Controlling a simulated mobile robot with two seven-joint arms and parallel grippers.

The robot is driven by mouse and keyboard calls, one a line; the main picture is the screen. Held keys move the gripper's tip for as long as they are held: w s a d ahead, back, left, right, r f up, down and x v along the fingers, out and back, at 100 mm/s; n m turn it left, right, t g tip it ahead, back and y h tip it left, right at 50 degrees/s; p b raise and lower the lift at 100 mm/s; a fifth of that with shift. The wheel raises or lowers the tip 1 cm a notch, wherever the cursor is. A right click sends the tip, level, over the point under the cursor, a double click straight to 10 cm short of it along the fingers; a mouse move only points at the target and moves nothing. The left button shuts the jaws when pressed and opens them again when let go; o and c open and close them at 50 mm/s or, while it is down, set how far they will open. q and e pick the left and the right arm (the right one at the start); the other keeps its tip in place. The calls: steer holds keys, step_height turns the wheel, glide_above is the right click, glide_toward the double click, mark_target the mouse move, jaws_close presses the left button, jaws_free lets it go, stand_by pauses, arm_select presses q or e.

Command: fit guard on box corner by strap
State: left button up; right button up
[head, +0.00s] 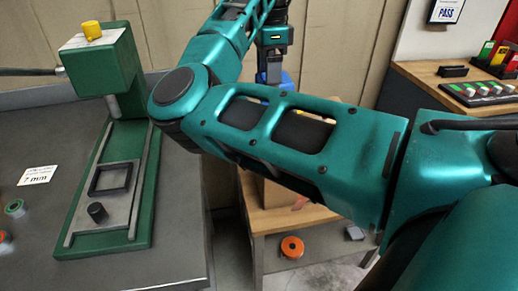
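My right arm comes in from the right and fills the middle of the head view. It bends at the left, and its far end, with what looks like my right gripper (273,72), shows behind the elbow. Some blue shows there, but the fingertips are hidden behind my forearm, so I cannot tell their state. A brown cardboard piece, probably the box (285,194), shows below the forearm on a wooden bench (300,218); most of it is covered. I cannot make out the guard or the strap. My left gripper is not in view.
A green press (104,180) with a yellow knob (92,30) stands on the grey table (35,120) at left. An orange roll (291,247) lies below the bench top. At right, another wooden bench (425,72) holds trays and coloured items.

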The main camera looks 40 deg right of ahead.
step_height(320, 180, down, 14)
steer(key=shift+s+f+b, duration=0.15)
steer(key=shift+b, duration=1.05)
step_height(320, 180, down, 6)
steer(key=shift+r+b, duration=0.25)
steer(key=shift+b, duration=0.15)
steer(key=shift+c, duration=0.5)
steer(key=o, duration=1.1)
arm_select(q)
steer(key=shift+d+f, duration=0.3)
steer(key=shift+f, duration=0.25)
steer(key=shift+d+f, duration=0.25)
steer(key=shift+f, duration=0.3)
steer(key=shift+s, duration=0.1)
